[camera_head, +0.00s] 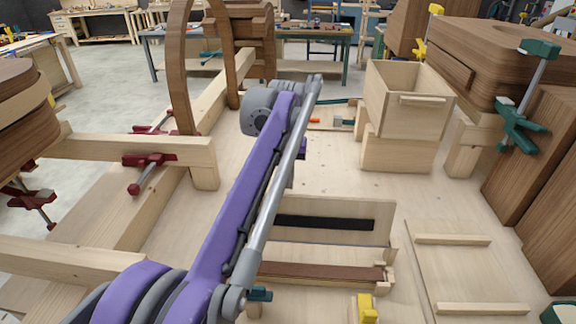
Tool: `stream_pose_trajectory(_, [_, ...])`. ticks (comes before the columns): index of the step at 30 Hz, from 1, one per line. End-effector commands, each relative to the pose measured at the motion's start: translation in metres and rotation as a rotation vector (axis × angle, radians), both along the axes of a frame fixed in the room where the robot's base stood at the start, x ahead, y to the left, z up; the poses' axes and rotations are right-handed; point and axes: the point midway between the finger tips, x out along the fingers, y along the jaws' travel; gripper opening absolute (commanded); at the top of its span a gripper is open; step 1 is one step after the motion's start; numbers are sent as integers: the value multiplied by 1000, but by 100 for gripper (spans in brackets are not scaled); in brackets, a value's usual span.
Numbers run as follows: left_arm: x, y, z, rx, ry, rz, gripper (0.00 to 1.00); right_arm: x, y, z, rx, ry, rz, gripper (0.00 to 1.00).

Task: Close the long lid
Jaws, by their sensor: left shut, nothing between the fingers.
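A long, low wooden box (330,284) with a reddish-brown interior lies on the pale bench in the lower middle. Its long lid (382,238) stands raised along the far side, with a dark strip across its face. My purple and grey left arm crosses in front and hides the left part of the box and lid. My left gripper (291,178) is shut and empty, mostly hidden behind the arm, just beyond the raised lid. I cannot tell whether it touches the lid. My right gripper is out of view.
An open wooden bin (408,98) stands on a block (398,152) at the back right. A flat board with two battens (465,262) lies right of the box. A yellow clamp (364,308) is at the near edge. Bare bench lies between lid and bin.

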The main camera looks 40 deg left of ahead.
Motion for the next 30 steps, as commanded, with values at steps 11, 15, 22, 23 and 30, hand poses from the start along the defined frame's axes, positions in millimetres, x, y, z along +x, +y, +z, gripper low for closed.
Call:
stream_pose_trajectory(11, [-31, -19, 14, 1, -1, -1, 0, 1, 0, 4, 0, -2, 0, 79])
stream_pose_trajectory(15, [-32, -20, 14, 1, -1, -1, 0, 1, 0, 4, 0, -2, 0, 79])
stream_pose_trajectory(22, [-32, -19, 14, 1, -2, -1, 0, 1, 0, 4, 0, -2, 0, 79])
stream_pose_trajectory(23, [-31, -19, 14, 2, -3, -1, 0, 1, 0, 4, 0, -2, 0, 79])
stream_pose_trajectory(30, [-28, -17, 15, 26, -43, 0, 0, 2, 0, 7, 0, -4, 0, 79])
